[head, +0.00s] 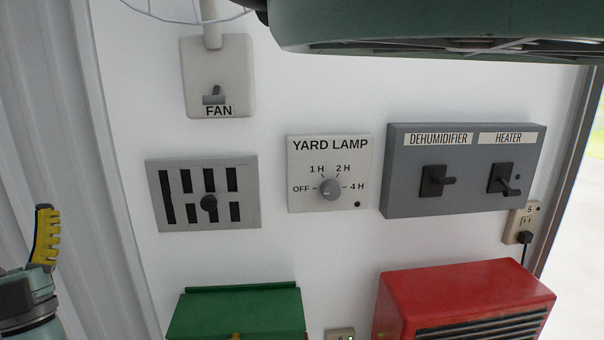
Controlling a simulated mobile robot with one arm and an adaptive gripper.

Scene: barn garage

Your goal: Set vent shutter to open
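The vent shutter (248,193) is a grey rectangular plate on the white wall, left of the yard lamp dial. It has a tall dark slot at its left end and two rows of shorter dark slots. A round black knob (208,203) sits at about its middle, slightly low. How far the slots are uncovered is hard to tell. My gripper (45,236) shows only in part at the lower left edge, as a yellow toothed finger on a grey-green body. It is left of and below the shutter, apart from it. Its opening is not visible.
Above the shutter is a FAN switch (215,92). To the right are the YARD LAMP dial (331,188) and the DEHUMIDIFIER and HEATER switch box (460,195). A green box (240,312) and a red grilled unit (455,293) stand below. A dark green unit (430,25) overhangs at top.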

